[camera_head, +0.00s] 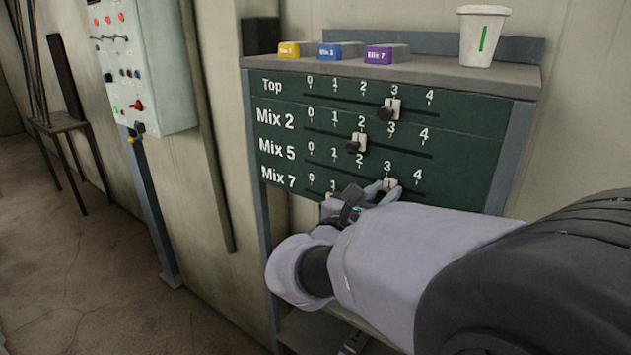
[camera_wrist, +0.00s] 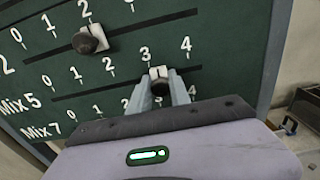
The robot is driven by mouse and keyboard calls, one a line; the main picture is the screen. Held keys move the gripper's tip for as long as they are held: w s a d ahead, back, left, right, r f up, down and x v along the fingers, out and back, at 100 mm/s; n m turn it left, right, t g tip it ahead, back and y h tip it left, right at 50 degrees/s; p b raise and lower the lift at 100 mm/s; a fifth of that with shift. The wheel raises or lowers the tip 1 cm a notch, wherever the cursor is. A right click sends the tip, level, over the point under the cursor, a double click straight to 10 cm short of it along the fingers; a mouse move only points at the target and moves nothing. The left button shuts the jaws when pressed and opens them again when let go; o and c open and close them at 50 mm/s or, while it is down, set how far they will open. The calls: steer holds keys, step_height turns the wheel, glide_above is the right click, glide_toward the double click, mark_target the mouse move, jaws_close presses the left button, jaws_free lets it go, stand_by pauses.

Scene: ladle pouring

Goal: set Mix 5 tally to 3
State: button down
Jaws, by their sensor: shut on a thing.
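The green tally board (camera_head: 460,155) has rows Top, Mix 2, Mix 5 and Mix 7, each with a slot numbered 0 to 4. The Mix 5 slider (camera_head: 390,183) has a pale plate and a dark knob. It sits by the 3 mark, seemingly slightly to its right. In the wrist view, the Mix 5 slider (camera_wrist: 158,73) stands between the two fingers of my gripper (camera_wrist: 161,92). My gripper (camera_head: 379,190) is shut on its knob. My arm and gripper hide much of the Mix 7 row in the head view.
The Top slider (camera_head: 391,107) is at 3. The Mix 2 slider (camera_head: 356,142) is at 2, just above the Mix 5 row. The shelf on top holds yellow, blue and purple blocks (camera_head: 388,54) and a white cup (camera_head: 482,38). A control box (camera_head: 150,65) hangs at left.

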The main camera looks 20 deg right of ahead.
steer(key=shift+w+a+f, duration=0.1)
steer(key=shift+w+a, duration=0.3)
steer(key=shift+w, duration=0.15)
steer(key=c, duration=1.6)
jaws_free()
steer(key=o, duration=0.4)
steer(key=shift+s, duration=0.1)
steer(key=shift+c, duration=0.2)
steer(key=shift+a, duration=0.1)
